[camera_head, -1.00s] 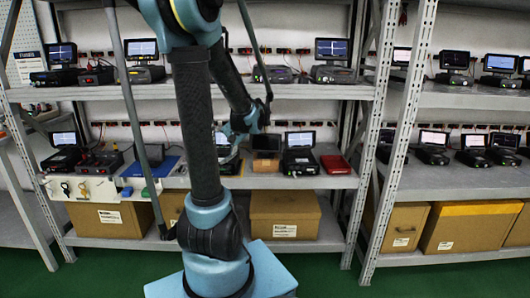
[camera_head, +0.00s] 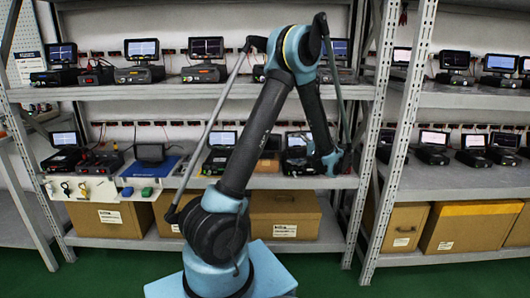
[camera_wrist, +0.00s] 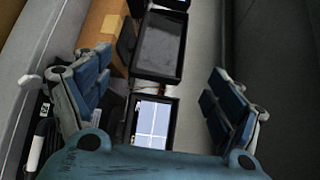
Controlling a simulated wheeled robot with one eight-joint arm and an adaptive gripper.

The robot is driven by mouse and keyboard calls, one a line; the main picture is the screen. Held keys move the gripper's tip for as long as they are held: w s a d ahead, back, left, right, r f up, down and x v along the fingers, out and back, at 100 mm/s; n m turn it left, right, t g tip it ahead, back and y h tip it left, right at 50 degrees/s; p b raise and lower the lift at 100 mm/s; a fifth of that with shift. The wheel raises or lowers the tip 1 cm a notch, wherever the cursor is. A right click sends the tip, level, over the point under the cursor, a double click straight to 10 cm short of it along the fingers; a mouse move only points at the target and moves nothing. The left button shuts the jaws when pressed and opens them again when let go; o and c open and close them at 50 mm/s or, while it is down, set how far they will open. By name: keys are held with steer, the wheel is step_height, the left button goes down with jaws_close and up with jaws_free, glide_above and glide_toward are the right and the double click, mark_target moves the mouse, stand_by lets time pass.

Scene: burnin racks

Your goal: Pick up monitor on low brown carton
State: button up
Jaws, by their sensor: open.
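The low brown carton (camera_head: 268,163) stands on the middle shelf, partly hidden behind my arm. A dark monitor (camera_head: 273,143) shows just above it, also partly covered. My gripper (camera_head: 331,158) is at the shelf to the right of the carton, near a dark device with a raised screen (camera_head: 297,141). In the wrist view my open gripper (camera_wrist: 160,66) has blue fingers at left and right with nothing held. Between and beyond them are a dark framed panel (camera_wrist: 160,45) and a lit screen with a crosshair (camera_wrist: 150,122). Brown surface (camera_wrist: 97,35) shows at upper left; I cannot tell whether it is the carton.
Devices with screens line the upper shelf (camera_head: 110,94) above. A dark monitor (camera_head: 150,152) stands by a blue mat at left. Large cartons (camera_head: 283,218) fill the bottom shelf. A rack upright (camera_head: 367,150) stands right of my gripper.

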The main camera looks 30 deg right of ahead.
steer(key=x, duration=1.1)
steer(key=shift+d, duration=0.35)
steer(key=shift+a+r+x, duration=0.1)
steer(key=shift+x, duration=1.3)
steer(key=shift+a+r+x, duration=0.1)
steer(key=shift+x, duration=1.3)
steer(key=c, duration=1.1)
steer(key=shift+r, duration=0.1)
steer(key=shift+c, duration=0.2)
